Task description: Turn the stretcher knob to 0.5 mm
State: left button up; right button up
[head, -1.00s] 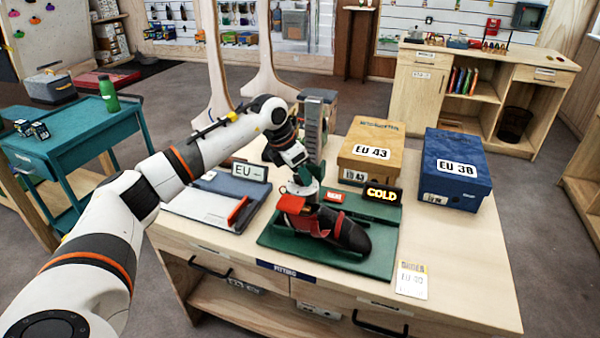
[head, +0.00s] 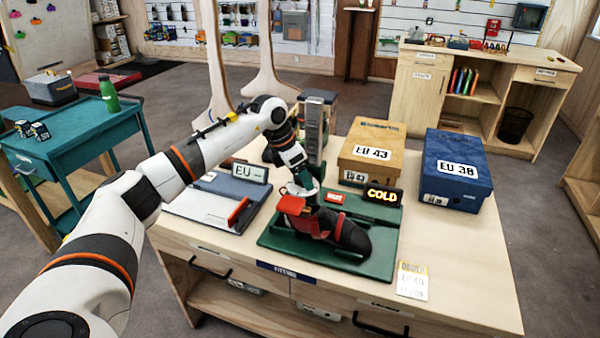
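The shoe stretcher is a green base (head: 375,262) on the fitting table, with a red and black climbing shoe (head: 345,232) on it. A "COLD" sign (head: 382,196) and a small red label (head: 335,197) stand at its back edge. My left gripper (head: 302,187) is at the shoe's heel end, pointing down. Its fingers are small and partly hidden, so I cannot see whether they are open or shut. The knob and any millimetre scale cannot be made out; the knob may be hidden by the gripper. My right gripper is not in view.
A tan EU 43 box (head: 372,150) and a blue EU 38 box (head: 456,170) stand behind and right of the stretcher. A foot-measuring board (head: 205,207) with an EU display lies left. An order card (head: 412,281) lies front right. The table's right side is clear.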

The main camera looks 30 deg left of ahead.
pick_arm(q)
jog(key=shift+r, duration=0.15)
jog(key=b+v, duration=0.1)
jog(key=v, duration=1)
jog(key=shift+s+r, duration=0.15)
jog(key=shift+r, duration=0.2)
jog(key=shift+a, duration=0.1)
